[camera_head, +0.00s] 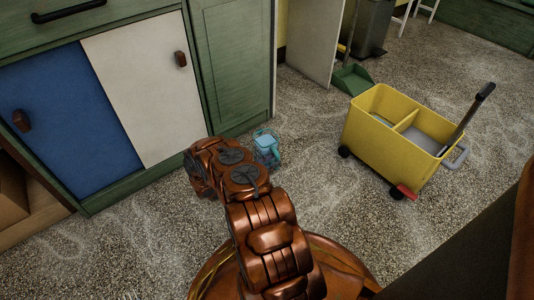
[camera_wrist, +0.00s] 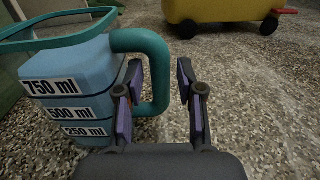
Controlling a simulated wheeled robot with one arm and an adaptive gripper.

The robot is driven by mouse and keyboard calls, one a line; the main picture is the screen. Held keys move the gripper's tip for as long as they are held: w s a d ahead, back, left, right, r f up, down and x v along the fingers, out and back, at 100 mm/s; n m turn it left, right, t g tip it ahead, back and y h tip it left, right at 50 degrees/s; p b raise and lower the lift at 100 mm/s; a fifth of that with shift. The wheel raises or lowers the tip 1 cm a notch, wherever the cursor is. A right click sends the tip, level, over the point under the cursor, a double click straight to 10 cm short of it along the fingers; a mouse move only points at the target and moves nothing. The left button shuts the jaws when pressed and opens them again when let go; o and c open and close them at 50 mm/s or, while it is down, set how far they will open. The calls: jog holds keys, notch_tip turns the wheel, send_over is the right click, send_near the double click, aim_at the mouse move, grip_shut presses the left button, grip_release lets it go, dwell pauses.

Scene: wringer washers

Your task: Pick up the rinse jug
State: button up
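The rinse jug (camera_wrist: 70,85) is a light-blue, squarish jug with a teal rim and a teal handle (camera_wrist: 160,75). It bears labels for 750, 500 and 250 ml and stands on the speckled floor. In the head view the jug (camera_head: 267,148) is just beyond my arm, in front of the green cabinet. My gripper (camera_wrist: 160,78) is open. In the wrist view the upright part of the handle appears between its two fingers, with the left finger on the jug-body side. Neither finger clearly touches the handle. My arm hides the gripper in the head view.
A yellow wheeled mop bucket (camera_head: 375,128) with a grey lever stands to the right; it also shows at the top of the wrist view (camera_wrist: 225,10). Cabinets with a blue door (camera_head: 65,125) and white door (camera_head: 140,90) line the left. A green dustpan (camera_head: 352,79) lies behind. Floor between jug and bucket is clear.

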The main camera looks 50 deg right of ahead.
jog(key=shift+b+x, duration=0.5)
jog(key=shift+x, duration=0.7)
jog(key=shift+d, duration=0.2)
jog(key=shift+f, duration=0.1)
grip_shut()
